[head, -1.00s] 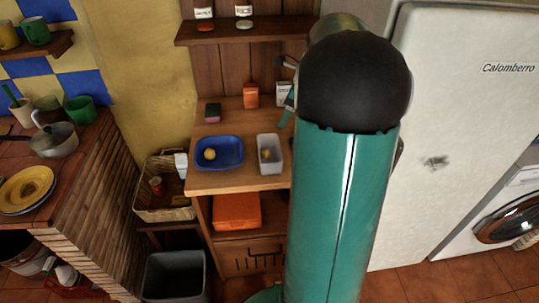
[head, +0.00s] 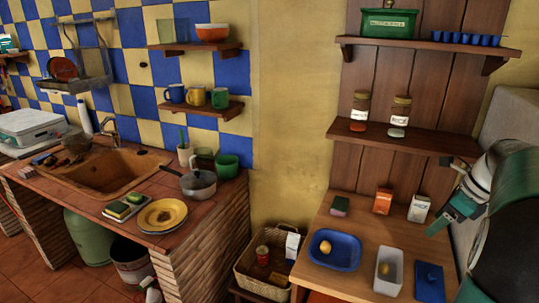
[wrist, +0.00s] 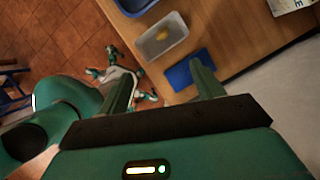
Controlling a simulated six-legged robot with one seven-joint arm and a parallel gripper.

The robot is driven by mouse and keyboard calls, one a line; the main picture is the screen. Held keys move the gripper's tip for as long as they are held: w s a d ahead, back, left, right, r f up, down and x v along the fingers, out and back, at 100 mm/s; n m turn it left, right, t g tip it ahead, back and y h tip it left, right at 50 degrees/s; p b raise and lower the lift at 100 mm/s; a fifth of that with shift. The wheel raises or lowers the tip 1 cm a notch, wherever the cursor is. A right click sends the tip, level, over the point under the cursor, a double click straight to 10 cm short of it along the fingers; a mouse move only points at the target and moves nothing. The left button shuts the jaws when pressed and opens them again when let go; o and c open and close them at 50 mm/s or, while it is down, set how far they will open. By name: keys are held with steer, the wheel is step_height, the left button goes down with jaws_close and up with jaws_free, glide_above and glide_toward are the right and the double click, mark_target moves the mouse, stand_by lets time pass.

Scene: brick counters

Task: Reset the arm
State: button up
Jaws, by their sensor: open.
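My gripper (head: 452,205) is at the right of the head view, raised above the right side of the wooden counter (head: 345,228). In the wrist view its two teal fingers (wrist: 163,82) are spread apart with nothing between them. The arm comes in from the right edge and hides part of the counter's right end. Below the gripper are a blue lid-like slab (head: 430,283) and a white container (head: 388,271) with a yellow item in it.
A blue tray (head: 345,258) with a yellow item lies left of the white container. Boxes and a sponge (head: 340,205) stand behind. A shelf (head: 410,140) with jars is above. A wicker basket (head: 250,277) is left, beside the brick counter (head: 215,240) with sink and pan.

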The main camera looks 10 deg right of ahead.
steer(key=s+a+r+n+h, duration=0.1)
steer(key=a+n, duration=0.6)
steer(key=a, duration=0.4)
steer(key=s+a+r+n, duration=0.2)
steer(key=a+n, duration=0.5)
steer(key=a, duration=0.3)
steer(key=s+a+f+n+t, duration=0.1)
steer(key=s+a+f+n, duration=0.1)
steer(key=s+a+n, duration=0.2)
steer(key=s+a+f+n+t+h, duration=0.1)
steer(key=s+a+f+n, duration=0.1)
steer(key=s+a+n, duration=0.3)
steer(key=a+n, duration=0.4)
steer(key=n, duration=0.2)
steer(key=shift+a+f+h, duration=0.25)
steer(key=shift+f+h, duration=0.05)
steer(key=shift+d, duration=0.15)
